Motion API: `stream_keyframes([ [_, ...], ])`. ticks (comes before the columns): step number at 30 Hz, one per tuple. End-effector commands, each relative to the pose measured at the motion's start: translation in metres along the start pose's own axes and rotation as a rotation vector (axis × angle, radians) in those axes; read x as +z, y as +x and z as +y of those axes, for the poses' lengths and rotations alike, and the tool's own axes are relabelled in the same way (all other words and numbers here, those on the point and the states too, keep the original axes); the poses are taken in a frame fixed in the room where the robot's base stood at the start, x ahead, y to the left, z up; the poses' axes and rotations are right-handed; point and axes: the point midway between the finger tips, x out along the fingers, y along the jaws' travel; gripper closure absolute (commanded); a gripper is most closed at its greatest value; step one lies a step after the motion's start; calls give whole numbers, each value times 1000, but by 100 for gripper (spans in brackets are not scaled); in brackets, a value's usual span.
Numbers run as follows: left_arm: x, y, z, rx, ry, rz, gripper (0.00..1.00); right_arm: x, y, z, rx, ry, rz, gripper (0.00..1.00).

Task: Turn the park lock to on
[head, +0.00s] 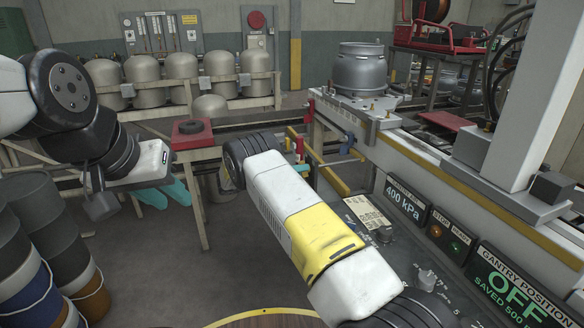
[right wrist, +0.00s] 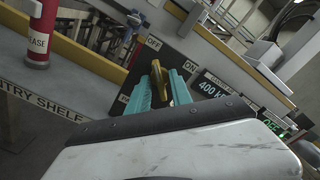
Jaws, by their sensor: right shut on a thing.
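A red grease container (right wrist: 41,35) stands on the gantry shelf (right wrist: 32,95). A 400 kPa display (head: 406,204) and a gantry position display reading OFF (head: 510,285) lie right of my arm. A metal cylinder (head: 361,70) stands on the bench behind. Drums (head: 50,240) stand at the left.

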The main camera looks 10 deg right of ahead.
Motion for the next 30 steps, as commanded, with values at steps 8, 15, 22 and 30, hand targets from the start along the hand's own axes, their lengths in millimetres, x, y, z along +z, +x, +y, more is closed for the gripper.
stream_keyframes([
  [8, 0, 0, 0, 0, 0, 0, 69, 0, -1, 1, 2, 45, 0, 100],
  [15, 0, 0, 0, 0, 0, 0, 69, 0, -1, 1, 3, 191, -2, 100],
  [22, 0, 0, 0, 0, 0, 0, 69, 0, -1, 1, 3, 402, -1, 100],
  [30, 0, 0, 0, 0, 0, 0, 69, 0, -1, 2, 2, 659, 0, 100],
])
